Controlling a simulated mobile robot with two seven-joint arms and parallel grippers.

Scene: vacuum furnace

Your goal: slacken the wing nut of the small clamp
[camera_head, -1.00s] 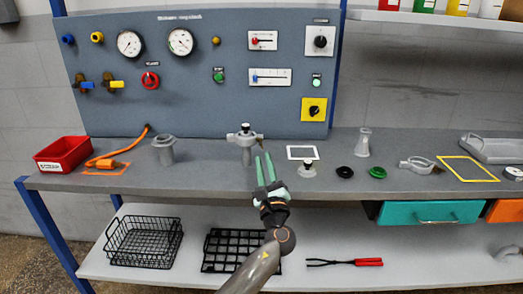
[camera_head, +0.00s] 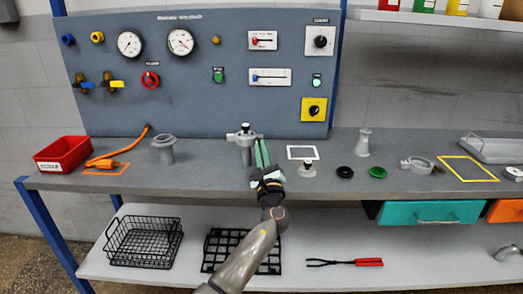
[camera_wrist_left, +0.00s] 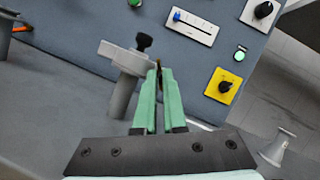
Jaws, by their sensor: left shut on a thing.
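The small clamp (camera_head: 232,136) is a light grey band around the top of a grey upright pipe (camera_head: 246,155) at the middle of the bench. A black knob stands on top. In the wrist view the clamp (camera_wrist_left: 122,58) sticks out left of my fingers. My left gripper (camera_head: 261,142) has pale green fingers at the clamp's right side. In the wrist view its fingertips (camera_wrist_left: 160,68) are closed on a small, dark, brassy piece, which looks like the wing nut and is mostly hidden between them. My right gripper is not in view.
A grey panel (camera_head: 205,90) with gauges and switches stands behind the pipe. A flanged stub (camera_head: 163,150) and red bin (camera_head: 62,154) are left. A small valve (camera_head: 308,169), black and green rings and a loose clamp (camera_head: 416,163) lie right.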

